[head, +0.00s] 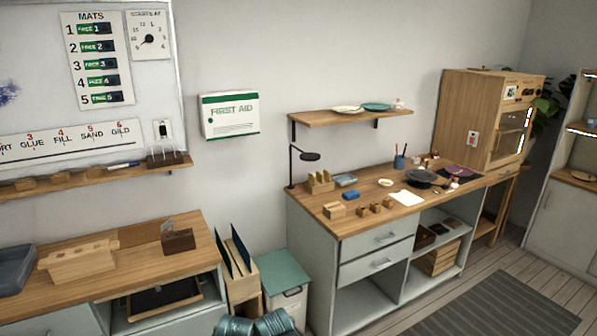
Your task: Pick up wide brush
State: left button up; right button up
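I cannot make out a wide brush for certain in the head view. A small blue cup (400,162) with thin upright sticks in it stands at the back of the right workbench. The sticks are too small to tell whether one is a brush. A dark wooden holder (178,242) with something upright in it stands on the left bench, and its content is unclear.
The right workbench (340,223) carries wooden blocks, a white sheet (406,198), a dark round plate (420,176) and a lamp (310,156). A wooden cabinet (468,122) stands at its far end. The floor near the striped mat (500,308) is clear.

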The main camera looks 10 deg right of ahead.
aim_at(429, 162)
jog(key=i+l+z, duration=0.1)
jog(key=i+z, duration=0.95)
jog(key=i+l+z, duration=0.15)
jog(key=i, duration=0.2)
jog(key=i+l+z, duration=0.1)
jog(key=i, duration=0.25)
jog(key=i+l+u, duration=0.15)
jog(key=i+l, duration=0.15)
jog(key=i+l+u, duration=0.1)
jog(key=i+l, duration=0.15)
jog(key=l, duration=0.25)
jog(key=i+l+u, duration=0.15)
jog(key=l, duration=0.3)
jog(key=i+l+u, duration=0.1)
jog(key=u, duration=0.4)
jog(key=i+l+u, duration=0.15)
jog(key=u, duration=0.35)
jog(key=i+l+u, duration=0.15)
jog(key=l+u, duration=0.3)
jog(key=l, duration=0.35)
jog(key=l+u, duration=0.4)
jog(key=l, duration=1.25)
jog(key=k+l+u, duration=0.1)
jog(key=l, duration=0.8)
